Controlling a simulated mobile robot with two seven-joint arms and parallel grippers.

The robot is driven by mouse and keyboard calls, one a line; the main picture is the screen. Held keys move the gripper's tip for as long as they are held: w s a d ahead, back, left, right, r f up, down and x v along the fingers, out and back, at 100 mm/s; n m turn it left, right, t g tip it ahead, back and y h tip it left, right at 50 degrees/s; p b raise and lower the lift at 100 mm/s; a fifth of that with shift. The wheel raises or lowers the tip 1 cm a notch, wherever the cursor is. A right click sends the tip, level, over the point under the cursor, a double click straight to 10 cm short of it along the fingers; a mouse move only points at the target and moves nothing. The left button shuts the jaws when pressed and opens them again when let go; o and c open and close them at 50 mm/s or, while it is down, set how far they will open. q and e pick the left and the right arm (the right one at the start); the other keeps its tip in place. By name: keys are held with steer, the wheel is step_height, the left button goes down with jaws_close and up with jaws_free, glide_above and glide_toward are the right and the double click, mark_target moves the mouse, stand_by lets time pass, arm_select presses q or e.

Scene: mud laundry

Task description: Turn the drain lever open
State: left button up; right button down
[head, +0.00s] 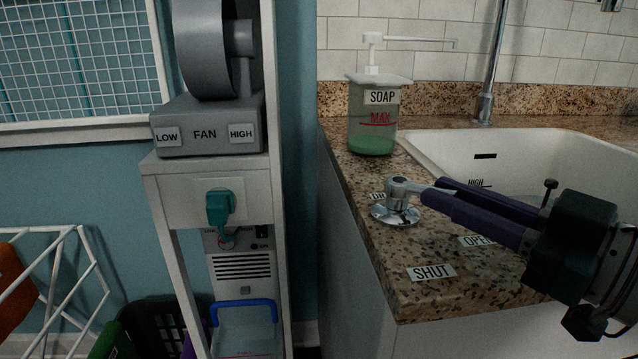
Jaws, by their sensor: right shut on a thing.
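The chrome drain lever (397,198) stands on a round base plate at the front left of the granite counter. Its handle points right, toward my right gripper. My right gripper (437,190) comes in from the right, its purple fingers shut on the lever handle. The fingers hide most of the handle. An OPEN label (475,241) lies just below the fingers, partly covered by them. A SHUT label (432,272) lies nearer the counter's front edge. A label behind the lever is partly hidden. My left gripper is out of view.
A white sink (430,150) is set in the counter (365,195) behind my right gripper. A soap dispenser (371,120) stands behind the lever. A tall faucet (486,105) rises at the back. A shelf with a fan (205,125) stands left, across a narrow gap.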

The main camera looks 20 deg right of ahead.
stand_by(0.3)
steer(key=c, duration=0.8)
jaws_free()
steer(key=shift+c, duration=0.2)
steer(key=shift+s, duration=0.1)
steer(key=p+v, duration=0.1)
steer(key=v, duration=0.8)
steer(key=shift+s, duration=0.4)
steer(key=shift+d, duration=0.1)
